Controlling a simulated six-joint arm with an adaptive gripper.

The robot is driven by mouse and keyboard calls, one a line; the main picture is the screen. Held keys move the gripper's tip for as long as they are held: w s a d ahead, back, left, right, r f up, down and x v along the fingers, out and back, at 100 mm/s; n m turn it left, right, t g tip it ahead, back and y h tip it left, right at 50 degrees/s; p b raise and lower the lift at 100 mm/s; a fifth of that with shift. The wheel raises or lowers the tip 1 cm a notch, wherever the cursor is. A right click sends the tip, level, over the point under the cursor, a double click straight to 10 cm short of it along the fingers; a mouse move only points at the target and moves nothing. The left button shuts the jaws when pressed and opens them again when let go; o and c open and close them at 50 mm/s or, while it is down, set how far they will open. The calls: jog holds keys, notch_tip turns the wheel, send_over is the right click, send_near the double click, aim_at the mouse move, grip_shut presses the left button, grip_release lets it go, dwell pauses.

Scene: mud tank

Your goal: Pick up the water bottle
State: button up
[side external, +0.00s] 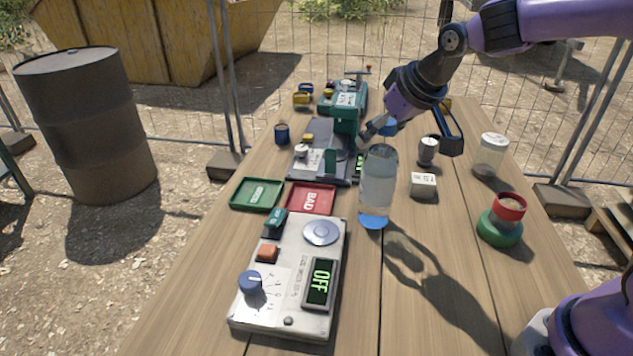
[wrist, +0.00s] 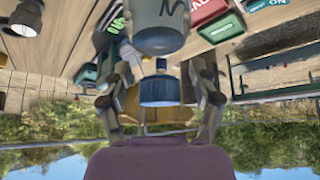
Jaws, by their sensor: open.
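The water bottle (side external: 378,185) stands upright on the wooden table, clear with a blue tint at its base. Its blue cap (side external: 388,127) shows above the body, close to my gripper (side external: 408,140). In the wrist view, which appears upside down, the blue cap (wrist: 160,91) lies between the two spread fingers of my gripper (wrist: 160,76), with a gap on each side. The greyish bottle body (wrist: 160,28) shows beyond the fingertips. My gripper is open and holds nothing.
A meter with an OFF display (side external: 320,282) stands in front, with a green tray (side external: 257,194) and a red tray (side external: 311,198) behind it. A white box (side external: 423,186), a clear jar (side external: 490,156) and a red-green container (side external: 501,222) stand to the right. The right front table is clear.

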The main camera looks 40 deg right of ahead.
jog(key=shift+w+f, duration=0.2)
jog(key=shift+f, duration=0.05)
grip_shut()
